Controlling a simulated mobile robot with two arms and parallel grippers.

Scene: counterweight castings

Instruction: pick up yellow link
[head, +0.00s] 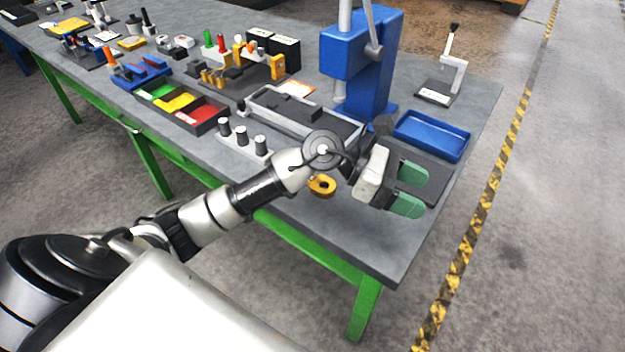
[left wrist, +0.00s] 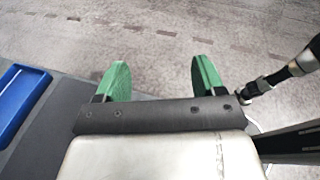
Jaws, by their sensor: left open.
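The yellow link (head: 322,186), a small rounded piece with a dark hole, lies on the grey bench near its front edge in the head view. My left arm's wrist is right beside it and may hide part of it. My left gripper (head: 413,189) is open and empty, to the right of the link, with its green fingers apart and pointing right, away from the link. In the left wrist view the open fingers (left wrist: 161,78) show nothing between them and the floor beyond. The link is not visible there. My right gripper is not in view.
A blue tray (head: 432,136) lies behind my left gripper; it also shows in the left wrist view (left wrist: 18,100). A blue press (head: 372,65) and a grey tray (head: 263,98) stand behind the wrist. A holder with black knobs (head: 242,138) is left of the link.

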